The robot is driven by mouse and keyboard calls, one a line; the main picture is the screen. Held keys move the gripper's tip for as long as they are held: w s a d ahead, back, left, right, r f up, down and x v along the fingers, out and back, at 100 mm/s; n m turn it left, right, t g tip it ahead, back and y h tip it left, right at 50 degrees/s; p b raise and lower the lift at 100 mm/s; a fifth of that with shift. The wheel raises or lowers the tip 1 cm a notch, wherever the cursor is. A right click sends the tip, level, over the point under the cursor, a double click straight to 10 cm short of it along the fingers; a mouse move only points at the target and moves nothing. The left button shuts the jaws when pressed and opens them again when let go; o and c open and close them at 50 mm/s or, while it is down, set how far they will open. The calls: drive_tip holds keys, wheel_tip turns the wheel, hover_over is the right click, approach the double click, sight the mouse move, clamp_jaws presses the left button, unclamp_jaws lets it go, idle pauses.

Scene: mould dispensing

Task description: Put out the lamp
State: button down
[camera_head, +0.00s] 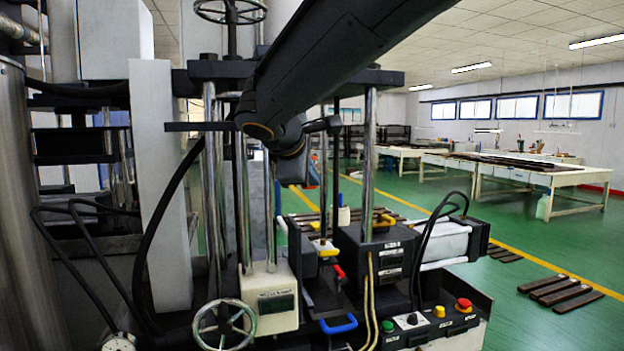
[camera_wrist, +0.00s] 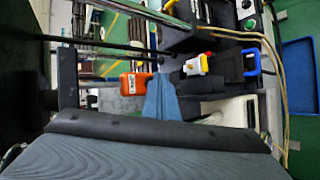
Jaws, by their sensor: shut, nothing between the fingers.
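I cannot make out with certainty which lamp is meant. The green button also shows in the wrist view (camera_wrist: 250,24), at the upper right. My gripper (camera_wrist: 162,88) is shut and empty in the wrist view, well away from the panel. In the head view its fingers are hidden behind my arm and the machine's columns.
An orange labelled part (camera_wrist: 135,83) appears beside my fingertips. A white, yellow and red part (camera_wrist: 195,65) and a blue handle (camera_wrist: 248,64) lie to their right. Upright steel columns (camera_head: 369,150) and a handwheel (camera_head: 224,325) crowd the machine.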

drive_tip(key=shift+s+d, duration=0.1)
drive_tip(key=shift+s, duration=0.3)
drive_tip(key=s+d+b, duration=0.1)
drive_tip(key=s, duration=0.4)
drive_tip(key=shift+s+d, duration=0.3)
drive_tip(key=shift+s, duration=0.1)
drive_tip(key=shift+f, duration=0.1)
drive_tip(key=s+d+f+m+g+y, duration=0.1)
drive_tip(key=s+d+f+m+g, duration=0.2)
drive_tip(key=f, duration=0.9)
drive_tip(key=s+d+f+m+g+y, duration=0.1)
drive_tip(key=s+d+f+m+g, duration=0.2)
drive_tip(key=s+d+f+m, duration=0.4)
drive_tip(key=s+d+f+m+g+y, duration=0.1)
drive_tip(key=s+d+f+m+g, duration=0.2)
drive_tip(key=f, duration=1.4)
drive_tip(key=s+d+m, duration=0.2)
drive_tip(key=s+d, duration=0.2)
drive_tip(key=s, duration=0.2)
drive_tip(key=shift+s+d+m+g+y, duration=0.15)
drive_tip(key=shift+s+m+g+y, duration=0.15)
drive_tip(key=shift+m+g, duration=0.1)
